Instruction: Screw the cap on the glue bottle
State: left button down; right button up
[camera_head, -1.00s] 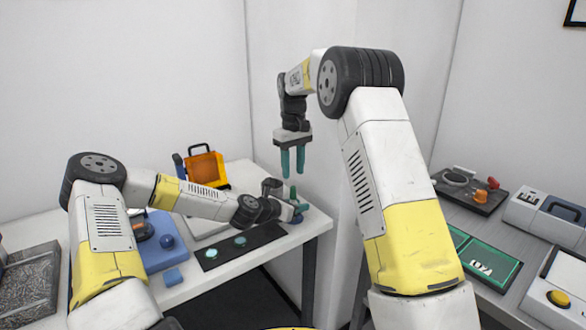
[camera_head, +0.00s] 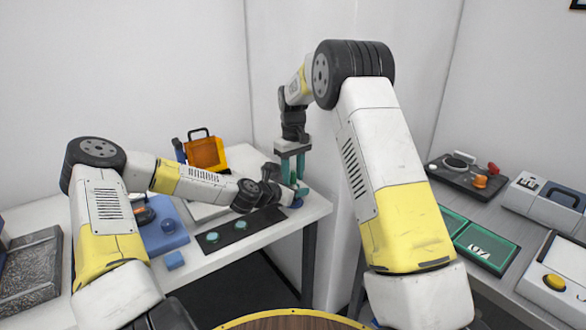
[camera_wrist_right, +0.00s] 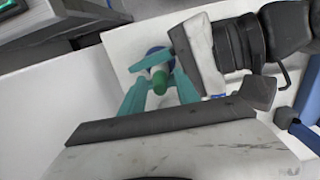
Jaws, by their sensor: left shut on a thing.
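The glue bottle (camera_wrist_right: 155,58) stands near the white table's front right corner; little of it shows beyond a blue part. A small green cylinder, apparently the cap (camera_wrist_right: 159,82), is at its top. I cannot tell how well it is seated. My left gripper (camera_head: 296,193) reaches in from the left and is shut around the bottle, hiding much of it. My right gripper (camera_head: 293,178) points straight down from above, its teal fingers apart. In the right wrist view these fingers (camera_wrist_right: 161,84) are on either side of the green cylinder, with gaps visible.
A dark strip with two teal discs (camera_head: 228,238) lies along the table's front edge. A blue fixture (camera_head: 165,232) and an orange case (camera_head: 205,152) stand farther left and behind. A grey bench (camera_head: 470,205) with devices is at the right.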

jog(key=shift+c, duration=0.2)
grip_shut()
dwell(0.3)
jog(key=shift+o, duration=0.7)
grip_release()
notch_tip(320, 180, up, 12)
